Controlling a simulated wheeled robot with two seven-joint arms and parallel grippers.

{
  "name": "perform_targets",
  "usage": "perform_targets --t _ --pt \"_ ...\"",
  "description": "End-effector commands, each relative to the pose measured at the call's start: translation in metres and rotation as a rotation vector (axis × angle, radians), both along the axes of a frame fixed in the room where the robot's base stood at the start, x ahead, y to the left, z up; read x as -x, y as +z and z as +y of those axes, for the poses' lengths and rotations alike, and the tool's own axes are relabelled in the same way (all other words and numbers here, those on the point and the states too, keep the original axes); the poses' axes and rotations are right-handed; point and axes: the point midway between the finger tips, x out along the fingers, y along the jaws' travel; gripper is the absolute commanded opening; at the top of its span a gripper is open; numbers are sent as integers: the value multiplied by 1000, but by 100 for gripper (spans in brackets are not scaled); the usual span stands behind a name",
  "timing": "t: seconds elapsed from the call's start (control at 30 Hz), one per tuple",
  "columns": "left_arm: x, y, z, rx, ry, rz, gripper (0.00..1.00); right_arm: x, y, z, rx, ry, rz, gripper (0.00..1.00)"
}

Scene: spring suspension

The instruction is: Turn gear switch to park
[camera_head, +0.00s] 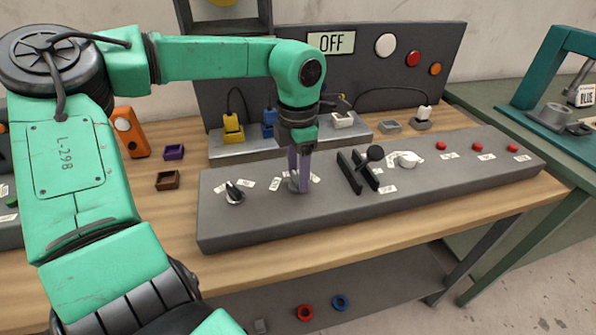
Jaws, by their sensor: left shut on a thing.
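My left gripper (299,186) points straight down at the grey control panel (330,213), its purple fingers shut on a small knob that they mostly hide. Small white labels (275,184) lie around this knob; their writing is too small to read. I take it for the gear switch, but cannot read its setting. A black rotary knob (235,194) with its own labels sits to the left on the panel. My right gripper is not in view.
A black lever (375,154) between two dark rails and a white knob (406,159) stand to the right of my gripper. Red buttons (477,147) are farther right.

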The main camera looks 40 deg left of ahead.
Motion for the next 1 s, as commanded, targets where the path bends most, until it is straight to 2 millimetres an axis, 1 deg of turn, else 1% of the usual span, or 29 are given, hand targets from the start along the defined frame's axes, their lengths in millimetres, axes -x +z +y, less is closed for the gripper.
perform_targets --t 0.13,0.33,0.83,0.87,0.9,0.93,1.0 --pt "-1 1 0 1 -75 -3 2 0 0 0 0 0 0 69" --pt "-1 1 0 1 -135 -3 2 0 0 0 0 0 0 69" --pt "-1 2 0 1 -153 -5 2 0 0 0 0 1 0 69" --pt "-1 2 0 1 -153 -5 65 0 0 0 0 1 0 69" --pt "-1 2 0 1 -153 -5 80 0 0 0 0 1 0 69" --pt "-1 1 0 0 -153 -4 88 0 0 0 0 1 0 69" --pt "-1 1 0 1 -153 -3 88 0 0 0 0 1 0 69"
